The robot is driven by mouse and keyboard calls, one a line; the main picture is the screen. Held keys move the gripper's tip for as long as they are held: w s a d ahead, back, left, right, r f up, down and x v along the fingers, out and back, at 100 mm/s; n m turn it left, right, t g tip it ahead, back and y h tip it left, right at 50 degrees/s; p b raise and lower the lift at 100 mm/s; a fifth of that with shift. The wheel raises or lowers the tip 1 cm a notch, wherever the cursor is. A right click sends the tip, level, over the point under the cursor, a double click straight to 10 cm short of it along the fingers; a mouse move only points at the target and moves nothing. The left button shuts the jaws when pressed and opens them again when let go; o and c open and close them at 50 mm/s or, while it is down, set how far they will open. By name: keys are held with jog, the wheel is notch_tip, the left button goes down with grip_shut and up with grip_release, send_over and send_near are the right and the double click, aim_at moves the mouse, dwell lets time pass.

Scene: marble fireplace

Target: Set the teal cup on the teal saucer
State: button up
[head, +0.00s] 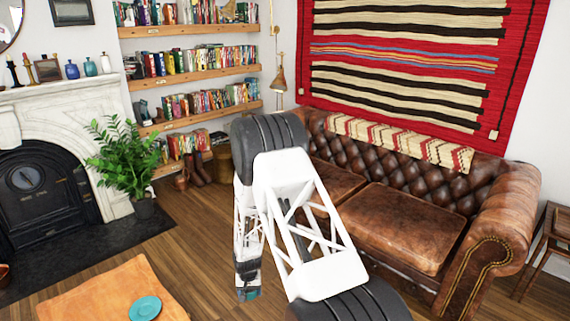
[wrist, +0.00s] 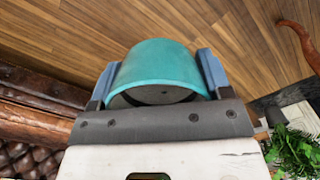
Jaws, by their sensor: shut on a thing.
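The teal saucer (head: 145,308) lies flat and empty on the tan table (head: 100,292) at the lower left of the head view. My gripper (wrist: 158,70) is shut on the teal cup (wrist: 160,58), with one blue-grey finger on each side of it in the wrist view. In the head view my gripper hangs low, right of the table and saucer, apart from both. Only a small teal part of the cup shows there, at the gripper's lower end. The cup is over the wooden floor in the wrist view.
A brown leather sofa (head: 405,225) stands at the right. A potted plant (head: 125,160) stands by the marble fireplace (head: 65,110) at the left. Bare wooden floor (head: 200,245) lies between the table and my arm.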

jog(key=d+m, duration=0.1)
jog(key=d, duration=3.1)
jog(key=shift+d+r, duration=0.2)
jog(key=shift+r, duration=0.25)
jog(key=shift+s+a, duration=0.1)
jog(key=shift+a, duration=0.05)
jog(key=a+n, duration=0.3)
jog(key=a, duration=0.8)
jog(key=a+n, duration=0.2)
jog(key=a, duration=0.9)
jog(key=s+a+n, duration=0.1)
jog(key=a+n, duration=0.2)
jog(key=a, duration=0.8)
jog(key=shift+f+n, duration=0.3)
jog(key=s+a+n, duration=0.3)
jog(key=s+a, duration=0.2)
jog(key=a, duration=0.5)
jog(key=s+a+n, duration=0.2)
jog(key=s+a, duration=0.3)
jog(key=a, duration=0.6)
jog(key=s+a+n, duration=0.3)
jog(key=s+a, duration=0.2)
jog(key=a, duration=0.5)
jog(key=shift+s+a+f+n, duration=0.1)
jog(key=shift+a+f+n, duration=0.05)
jog(key=shift+a+n, duration=0.15)
